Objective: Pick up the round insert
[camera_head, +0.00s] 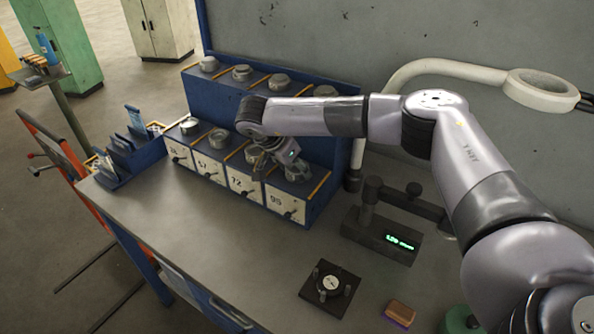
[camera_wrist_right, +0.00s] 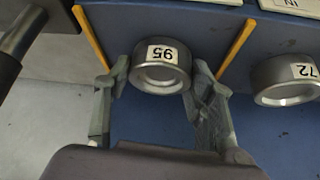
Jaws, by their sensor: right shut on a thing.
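The round insert (camera_wrist_right: 160,72) is a grey metal ring-shaped piece labelled 95, upside down in the right wrist view. It is at the 95 compartment of the blue rack (camera_head: 312,213). My right gripper (camera_wrist_right: 158,85) has one finger on each side of it and is shut on it. In the head view my right gripper (camera_head: 280,165) reaches down over the rack's lower tier and partly hides the insert. I cannot tell whether the insert touches the rack floor. My left gripper is not in view.
The neighbouring insert labelled 72 (camera_wrist_right: 287,82) stands beyond a yellow divider (camera_wrist_right: 237,47). More round pieces stand on the upper tier. A gauge with a green display (camera_head: 400,243), a black fixture (camera_head: 328,288) and a lamp arm (camera_head: 440,68) are nearby.

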